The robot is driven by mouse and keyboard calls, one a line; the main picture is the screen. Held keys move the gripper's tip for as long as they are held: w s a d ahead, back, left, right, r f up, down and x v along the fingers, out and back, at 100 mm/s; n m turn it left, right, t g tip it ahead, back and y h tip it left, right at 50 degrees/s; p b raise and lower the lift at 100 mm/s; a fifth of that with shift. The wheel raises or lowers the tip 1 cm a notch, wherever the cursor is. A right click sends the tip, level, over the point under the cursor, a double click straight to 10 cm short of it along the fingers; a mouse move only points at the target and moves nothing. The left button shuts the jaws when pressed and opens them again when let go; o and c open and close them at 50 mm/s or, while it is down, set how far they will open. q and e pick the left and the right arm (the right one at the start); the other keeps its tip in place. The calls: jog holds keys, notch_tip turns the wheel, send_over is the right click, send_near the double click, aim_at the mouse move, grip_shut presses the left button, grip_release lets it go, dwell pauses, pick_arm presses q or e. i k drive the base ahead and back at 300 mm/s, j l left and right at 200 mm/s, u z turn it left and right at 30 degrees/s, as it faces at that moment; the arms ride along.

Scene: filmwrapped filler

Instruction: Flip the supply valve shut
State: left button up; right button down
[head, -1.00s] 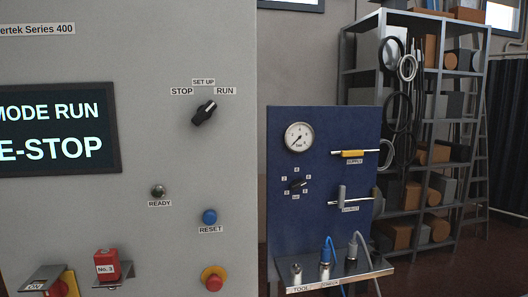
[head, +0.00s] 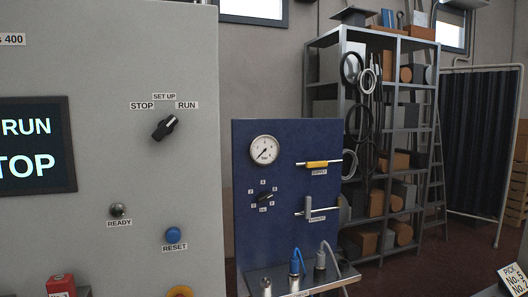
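The supply valve (head: 317,164) is a yellow lever on a thin horizontal pipe at the upper right of the blue panel (head: 285,225). Its lever lies in line with the pipe, above a small label reading SUPPLY (head: 319,172). Below it, a grey lever (head: 308,207) stands upright across a second pipe. A round white gauge (head: 263,150) sits at the panel's upper left, with a black rotary knob (head: 265,197) below it. Neither of my grippers shows in the head view.
A grey cabinet (head: 120,200) with a mode knob, a blue reset button (head: 173,235) and a screen (head: 35,145) fills the left. A small shelf (head: 318,281) with hose fittings juts from the panel's foot. A loaded rack (head: 327,60) stands behind; dark floor shows at right.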

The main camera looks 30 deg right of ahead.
aim_at(319, 163)
jog(key=z, duration=1.55)
jog(key=i+l+u, duration=0.2)
jog(key=i, duration=0.2)
jog(key=i+u, duration=0.15)
jog(key=i, duration=0.3)
